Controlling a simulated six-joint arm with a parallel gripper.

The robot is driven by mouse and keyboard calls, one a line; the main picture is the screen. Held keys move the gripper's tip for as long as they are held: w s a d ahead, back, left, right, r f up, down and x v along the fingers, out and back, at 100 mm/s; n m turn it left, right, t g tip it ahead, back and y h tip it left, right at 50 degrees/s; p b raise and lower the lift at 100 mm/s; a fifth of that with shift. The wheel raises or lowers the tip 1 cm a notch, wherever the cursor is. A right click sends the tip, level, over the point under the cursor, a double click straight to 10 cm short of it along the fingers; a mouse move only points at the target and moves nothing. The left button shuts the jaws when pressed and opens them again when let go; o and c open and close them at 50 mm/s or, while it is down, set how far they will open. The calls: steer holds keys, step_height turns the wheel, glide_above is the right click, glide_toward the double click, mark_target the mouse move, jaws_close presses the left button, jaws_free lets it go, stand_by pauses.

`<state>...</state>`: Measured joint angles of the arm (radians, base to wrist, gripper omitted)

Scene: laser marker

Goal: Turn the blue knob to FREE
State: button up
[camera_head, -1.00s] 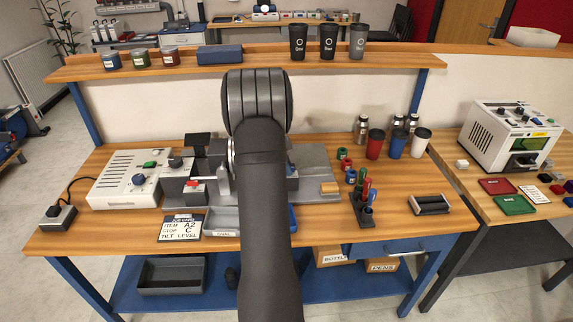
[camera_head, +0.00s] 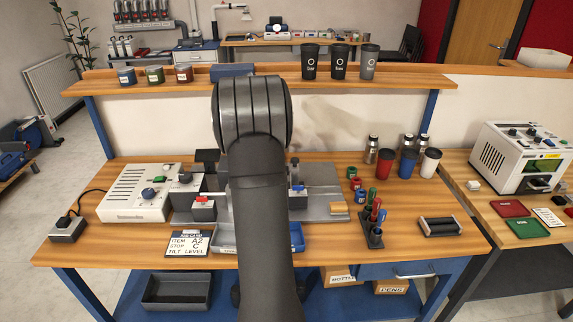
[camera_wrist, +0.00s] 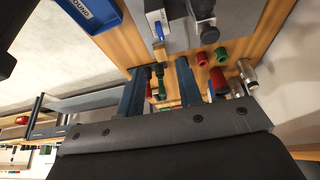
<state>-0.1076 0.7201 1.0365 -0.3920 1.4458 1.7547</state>
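A small blue handle (camera_head: 298,188) stands on the grey fixture right of my arm, and a blue handle also shows in the wrist view (camera_wrist: 158,32). A red handle (camera_head: 201,199) sits on the fixture's left part. I cannot read any FREE mark. My gripper (camera_wrist: 160,68) is open, its two fingers apart, with nothing held between them. In the head view my arm hides the gripper and the fixture's middle.
A job card (camera_head: 187,243) lies at the bench front. A pen stand (camera_head: 372,235), several cups and bottles, and a dark roller tray (camera_head: 440,227) are on the right. A shelf (camera_head: 420,83) runs behind. Bare wood shows between the pen stand and roller tray.

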steer(key=shift+v, duration=1.5)
steer(key=shift+r, duration=0.1)
step_height(320, 180, up, 7)
steer(key=a+f+x, duration=0.1)
steer(key=a+x, duration=0.1)
steer(key=x, duration=1)
steer(key=shift+a, duration=0.2)
